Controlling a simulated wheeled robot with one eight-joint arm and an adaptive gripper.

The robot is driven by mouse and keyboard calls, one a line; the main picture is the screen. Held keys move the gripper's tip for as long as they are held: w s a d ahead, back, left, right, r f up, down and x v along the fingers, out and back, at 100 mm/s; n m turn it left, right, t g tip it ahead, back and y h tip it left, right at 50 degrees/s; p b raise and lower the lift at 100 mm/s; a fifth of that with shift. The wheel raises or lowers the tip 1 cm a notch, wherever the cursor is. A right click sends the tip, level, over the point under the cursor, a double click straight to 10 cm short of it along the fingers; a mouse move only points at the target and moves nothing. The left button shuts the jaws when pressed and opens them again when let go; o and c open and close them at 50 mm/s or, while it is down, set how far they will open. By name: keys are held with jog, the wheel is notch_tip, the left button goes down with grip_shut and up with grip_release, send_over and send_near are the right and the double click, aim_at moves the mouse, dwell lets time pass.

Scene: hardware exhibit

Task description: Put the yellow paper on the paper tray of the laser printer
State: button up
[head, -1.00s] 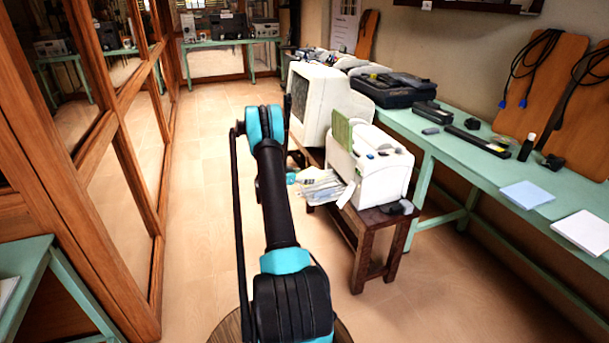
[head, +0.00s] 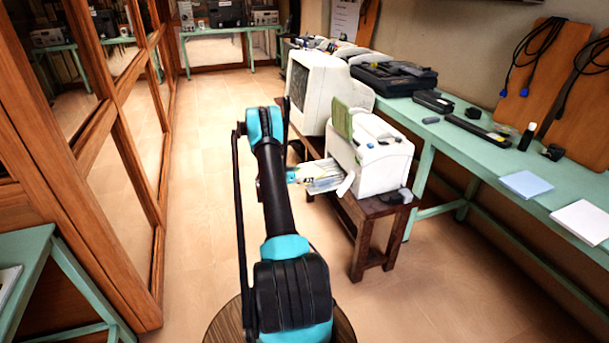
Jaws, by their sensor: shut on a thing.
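The white laser printer (head: 385,168) stands on a small dark wooden stand right of my arm, with a green upright flap (head: 342,119) at its back left. Its paper tray (head: 346,184) sticks out to the left. Pale sheets with a faint yellowish tint (head: 325,179) lie at or over the tray; I cannot tell whether they rest on it. My gripper (head: 294,176), partly hidden behind my arm, is at the left end of these sheets and is shut on what looks like the paper. The paper's yellow colour is hard to make out.
A large beige monitor (head: 313,92) stands behind the printer. The long green table (head: 450,150) on the right holds a black case (head: 393,80), a blue sheet (head: 526,185) and a white sheet (head: 583,222). Wood-framed glass (head: 118,150) lines the left. The floor between is clear.

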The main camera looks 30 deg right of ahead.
jog(key=shift+f, duration=0.55)
jog(key=o, duration=1.1)
jog(key=v, duration=1.2)
